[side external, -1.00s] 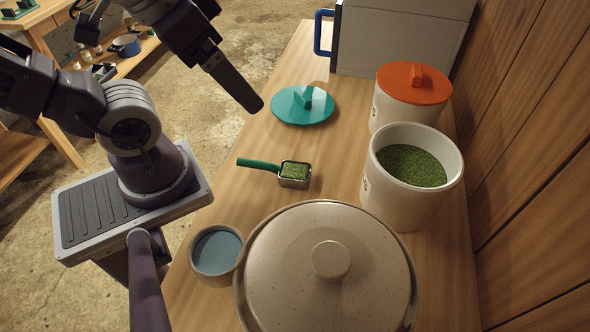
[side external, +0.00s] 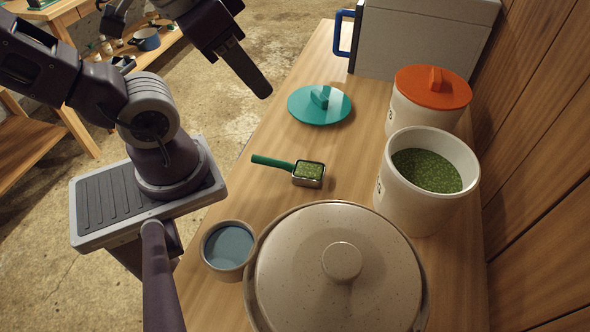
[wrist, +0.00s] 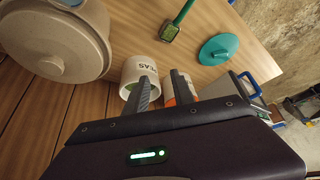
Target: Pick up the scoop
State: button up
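The scoop (side external: 309,174) lies on the wooden counter, with a square metal cup full of green peas. Its green handle (side external: 271,161) points left, toward my arm's side. In the wrist view the scoop cup (wrist: 170,32) is near the top, and its handle (wrist: 183,12) runs up to the top edge. My gripper (side external: 264,93) hangs in the air behind and left of the scoop, near the counter's left edge, not touching it. In the wrist view the two fingers of my gripper (wrist: 165,78) are spread apart with nothing between them.
An open white jar of peas (side external: 428,195) stands right of the scoop. A jar with an orange lid (side external: 432,88) is behind it. A teal lid (side external: 320,105) lies beyond the scoop. A large lidded pot (side external: 340,280) and small blue-filled cup (side external: 228,247) are in front.

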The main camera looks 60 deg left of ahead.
jog(key=m+g+y, duration=0.3)
jog(key=m+g, duration=0.1)
jog(key=g, duration=0.2)
send_over(269, 158)
notch_tip(269, 158, down, 12)
notch_tip(269, 158, down, 20)
jog(key=m+h, duration=0.2)
jog(key=m+g+h, duration=0.1)
jog(key=m+h, duration=0.1)
jog(key=shift+s+d+f+h, duration=0.1)
jog(key=shift+d+f+h, duration=0.05)
jog(key=shift+h, duration=0.15)
grip_shut()
